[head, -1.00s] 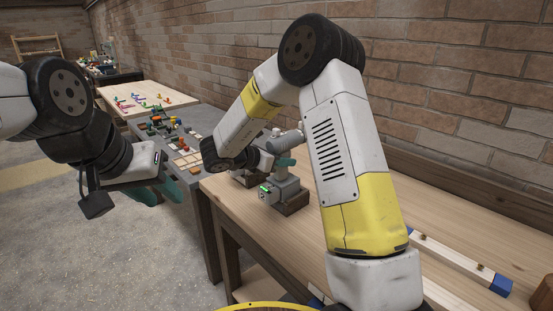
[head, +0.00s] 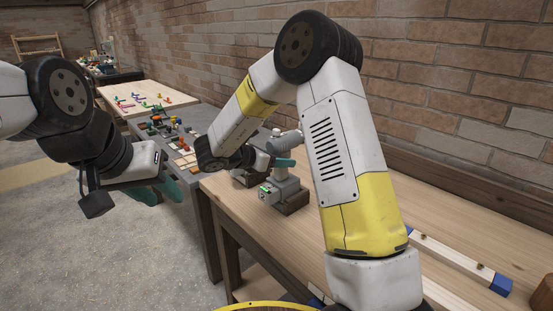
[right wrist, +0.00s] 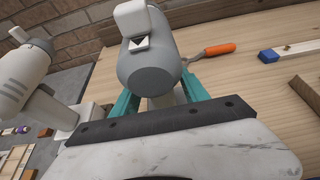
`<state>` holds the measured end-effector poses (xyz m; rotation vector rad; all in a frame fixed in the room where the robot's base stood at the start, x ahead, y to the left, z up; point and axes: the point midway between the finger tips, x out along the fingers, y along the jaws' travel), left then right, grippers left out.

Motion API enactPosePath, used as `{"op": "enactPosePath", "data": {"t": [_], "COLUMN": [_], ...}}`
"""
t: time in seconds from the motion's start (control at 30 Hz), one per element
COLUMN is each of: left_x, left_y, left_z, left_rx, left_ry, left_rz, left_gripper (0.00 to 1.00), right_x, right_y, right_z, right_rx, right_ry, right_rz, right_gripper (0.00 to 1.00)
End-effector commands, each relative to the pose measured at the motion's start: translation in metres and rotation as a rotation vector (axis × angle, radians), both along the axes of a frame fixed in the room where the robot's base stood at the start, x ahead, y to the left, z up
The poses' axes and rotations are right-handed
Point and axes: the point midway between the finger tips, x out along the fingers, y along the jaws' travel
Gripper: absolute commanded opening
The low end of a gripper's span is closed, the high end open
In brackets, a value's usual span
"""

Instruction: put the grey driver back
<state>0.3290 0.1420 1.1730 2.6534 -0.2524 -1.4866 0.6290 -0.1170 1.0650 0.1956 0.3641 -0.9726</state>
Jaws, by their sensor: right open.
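A grey driver (head: 291,142) stands upright on a dock with a wooden base (head: 291,203) and a green light, near the bench's left end. In the right wrist view the grey driver (right wrist: 149,66) is in the middle, its handle between the teal fingers of my right gripper (right wrist: 160,100). These fingers are spread on either side of the handle, and the gripper is open. In the head view this gripper (head: 283,162) is partly hidden by its own wrist. My left gripper (head: 160,190) is empty in the air left of the bench, its teal fingers apart.
A paler driver (right wrist: 20,78) stands to the left in the right wrist view. An orange-handled tool (right wrist: 219,49) lies behind the grey driver. A blue-ended bar (head: 455,261) lies on the wooden bench (head: 470,220). A grey table with small parts is beyond the bench.

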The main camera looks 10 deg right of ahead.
Motion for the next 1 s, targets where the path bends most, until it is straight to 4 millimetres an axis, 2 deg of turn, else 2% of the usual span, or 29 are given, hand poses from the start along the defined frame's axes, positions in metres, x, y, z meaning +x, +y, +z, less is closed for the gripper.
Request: {"op": "enactPosePath", "data": {"t": [0.23,0.43,0.63,1.0], "left_x": [0.0,0.0,0.0,0.0], "left_y": [0.0,0.0,0.0,0.0], "left_z": [0.0,0.0,0.0,0.0], "left_rx": [0.0,0.0,0.0,0.0], "left_ry": [0.0,0.0,0.0,0.0], "left_rz": [0.0,0.0,0.0,0.0], "left_gripper": [0.36,0.36,0.36,0.36], "right_x": [-0.028,-0.045,-0.053,-0.053], "right_y": [0.044,0.07,0.08,0.08], "right_z": [0.022,0.035,0.04,0.04], "right_rx": [0.0,-0.001,-0.002,-0.001], "right_ry": [-0.001,-0.001,0.001,0.0], "right_rz": [0.005,0.003,0.002,0.0], "right_gripper": [0.53,0.53,0.53,0.53]}}
